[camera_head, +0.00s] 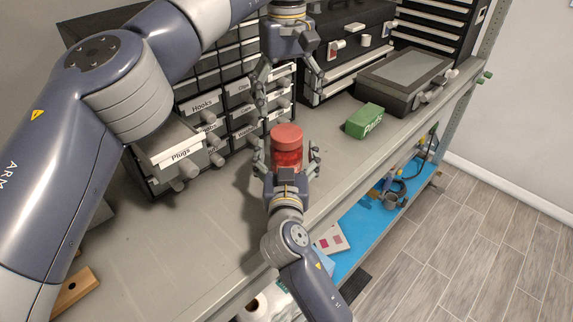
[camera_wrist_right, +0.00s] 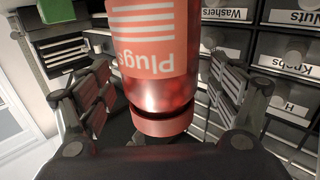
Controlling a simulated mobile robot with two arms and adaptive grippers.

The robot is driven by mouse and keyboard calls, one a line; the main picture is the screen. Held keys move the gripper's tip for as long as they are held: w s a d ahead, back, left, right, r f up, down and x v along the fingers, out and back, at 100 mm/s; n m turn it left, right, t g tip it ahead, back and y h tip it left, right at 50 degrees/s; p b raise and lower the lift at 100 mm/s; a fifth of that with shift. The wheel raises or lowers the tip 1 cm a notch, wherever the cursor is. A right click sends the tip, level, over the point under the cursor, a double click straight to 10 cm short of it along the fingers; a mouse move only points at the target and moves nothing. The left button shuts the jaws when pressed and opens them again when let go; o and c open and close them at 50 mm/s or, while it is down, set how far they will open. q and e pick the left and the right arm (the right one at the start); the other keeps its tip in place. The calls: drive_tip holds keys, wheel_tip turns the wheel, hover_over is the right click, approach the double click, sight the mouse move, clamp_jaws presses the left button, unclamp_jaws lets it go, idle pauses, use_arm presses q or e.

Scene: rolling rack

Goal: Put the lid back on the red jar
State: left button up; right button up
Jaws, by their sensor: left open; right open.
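The red jar (camera_head: 287,159) stands upright on the upper shelf. Its red lid (camera_head: 289,136) sits on top of it; I cannot tell whether it is tightened.
A small-drawer cabinet (camera_head: 207,103) stands behind, its "Plugs" drawer (camera_head: 178,154) pulled out. A green box (camera_head: 364,121) and a dark case (camera_head: 404,75) are to the right. The shelf's front edge runs close by the jar. The shelf at front left is mostly clear.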

use_arm(q)
drive_tip(key=shift+w, duration=0.1)
use_arm(e)
drive_tip(key=shift+w, duration=0.45)
use_arm(q)
drive_tip(key=shift+s, duration=0.2)
use_arm(e)
drive_tip(key=shift+s, duration=0.15)
drive_tip(key=shift+c, duration=0.4)
